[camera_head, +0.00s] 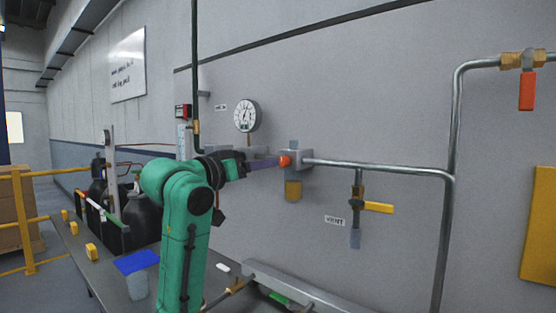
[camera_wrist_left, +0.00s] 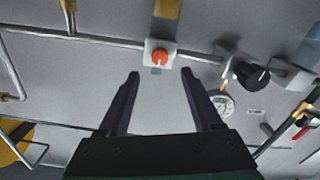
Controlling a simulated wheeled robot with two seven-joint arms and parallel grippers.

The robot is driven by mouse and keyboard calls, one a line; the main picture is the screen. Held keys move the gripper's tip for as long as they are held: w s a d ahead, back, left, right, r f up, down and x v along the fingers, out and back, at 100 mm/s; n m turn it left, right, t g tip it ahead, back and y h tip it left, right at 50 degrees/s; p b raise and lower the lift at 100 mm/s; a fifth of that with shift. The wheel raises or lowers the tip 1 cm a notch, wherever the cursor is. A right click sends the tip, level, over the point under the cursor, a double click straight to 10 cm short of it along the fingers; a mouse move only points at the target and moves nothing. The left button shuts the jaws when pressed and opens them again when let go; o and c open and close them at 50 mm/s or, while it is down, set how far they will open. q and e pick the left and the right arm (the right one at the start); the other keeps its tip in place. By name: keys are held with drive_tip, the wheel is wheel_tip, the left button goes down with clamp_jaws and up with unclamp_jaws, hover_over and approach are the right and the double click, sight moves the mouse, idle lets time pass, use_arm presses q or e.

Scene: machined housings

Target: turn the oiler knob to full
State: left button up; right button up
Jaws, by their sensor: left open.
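The oiler is a grey block (camera_head: 303,157) with an amber bowl (camera_head: 293,189) below it, mounted on the wall pipe. Its orange-red knob (camera_head: 284,161) faces my left gripper (camera_head: 266,163). In the left wrist view the same knob (camera_wrist_left: 159,57) sits on a pale block, with the amber bowl (camera_wrist_left: 168,9) above it. My left gripper (camera_wrist_left: 160,72) is open and empty. Its two dark fingers point at the knob, which appears centred just beyond the tips. I cannot tell the exact gap or the knob's setting. My right gripper is not in view.
A black knob (camera_wrist_left: 252,75) sits beside the oiler in the left wrist view. A round gauge (camera_head: 246,116) is on the wall. A yellow-handled valve (camera_head: 378,208) and a red-handled valve (camera_head: 526,90) are to the right. Black containers (camera_head: 142,222) stand at left.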

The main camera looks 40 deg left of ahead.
sight(282, 162)
use_arm(q)
drive_tip(key=w, duration=0.2)
drive_tip(key=w+p, duration=0.1)
drive_tip(key=w, duration=0.1)
drive_tip(key=w+p, duration=0.1)
drive_tip(key=w, duration=0.1)
drive_tip(key=shift+w+a+r, duration=0.1)
drive_tip(key=shift+w+a, duration=0.3)
drive_tip(key=shift+w, duration=0.2)
clamp_jaws()
